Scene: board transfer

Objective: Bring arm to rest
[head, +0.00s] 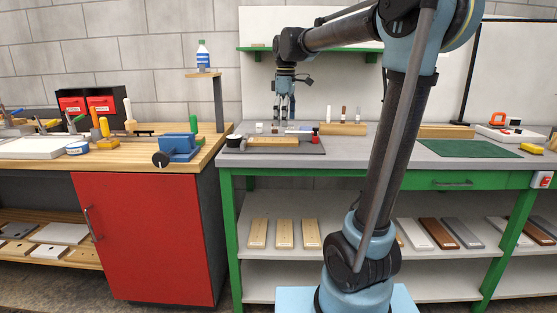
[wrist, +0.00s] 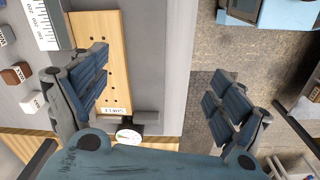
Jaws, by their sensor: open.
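My gripper (head: 284,114) hangs fingers-down over the left end of the grey-topped green bench (head: 340,153) in the head view. A light wooden board (head: 272,142) lies on a dark mat near the bench's front edge. In the wrist view the board (wrist: 117,60) shows a row of dark holes and a small label, and the left finger overlaps it. The right finger is over the floor past the bench edge. My arm is raised and bent to the left over the bench.
A round dial gauge (wrist: 126,135) sits by the board's end. Small blocks (wrist: 17,74) and a ruler-like piece (wrist: 42,24) lie beside it. A red-doored cabinet (head: 143,238) with a wooden top stands left, a blue vise (head: 178,146) on it. A green shelf (head: 262,49) is behind my gripper.

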